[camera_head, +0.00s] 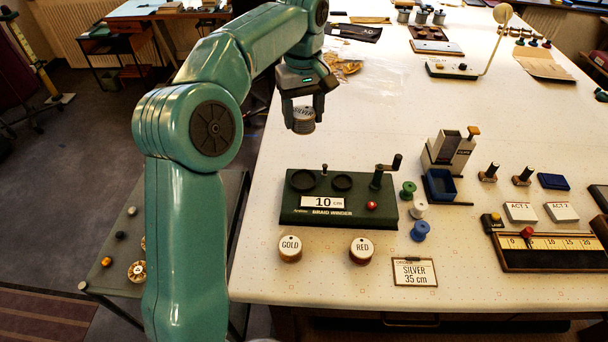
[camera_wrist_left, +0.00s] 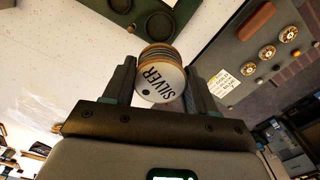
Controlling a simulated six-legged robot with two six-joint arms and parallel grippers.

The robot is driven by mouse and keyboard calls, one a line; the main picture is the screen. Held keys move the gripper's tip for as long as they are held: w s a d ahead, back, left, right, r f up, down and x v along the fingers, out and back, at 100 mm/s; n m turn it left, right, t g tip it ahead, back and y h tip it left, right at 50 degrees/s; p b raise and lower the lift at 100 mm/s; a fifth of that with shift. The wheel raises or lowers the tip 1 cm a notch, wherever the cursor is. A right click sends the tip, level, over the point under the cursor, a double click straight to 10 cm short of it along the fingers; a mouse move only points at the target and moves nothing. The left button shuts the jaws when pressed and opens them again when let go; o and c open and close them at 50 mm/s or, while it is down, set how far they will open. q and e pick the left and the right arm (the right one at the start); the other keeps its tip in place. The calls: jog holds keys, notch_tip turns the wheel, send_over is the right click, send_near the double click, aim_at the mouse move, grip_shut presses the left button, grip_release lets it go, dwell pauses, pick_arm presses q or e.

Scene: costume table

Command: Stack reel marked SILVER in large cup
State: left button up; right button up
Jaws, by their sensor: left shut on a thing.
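The reel marked SILVER (camera_head: 303,121) is held in my left gripper (camera_head: 304,112), above the table's left part and behind the braid winder. In the left wrist view the SILVER reel (camera_wrist_left: 161,80) sits between the two fingers, its lettered face toward the camera. The dark green braid winder (camera_head: 340,214) has two round cups on top. The left cup (camera_head: 302,181) looks the larger, and the right cup (camera_head: 342,182) a little smaller. Both look empty. The larger cup also shows in the left wrist view (camera_wrist_left: 158,25). My right gripper is not in view.
The GOLD reel (camera_head: 290,247) and RED reel (camera_head: 361,249) stand in front of the winder. A SILVER 35 cm card (camera_head: 414,272) lies to their right. A crank (camera_head: 385,168) rises at the winder's right, beside several small spools. The table left of the winder is clear.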

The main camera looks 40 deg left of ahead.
pick_arm(q)
notch_tip(320, 180, down, 17)
dwell(0.4)
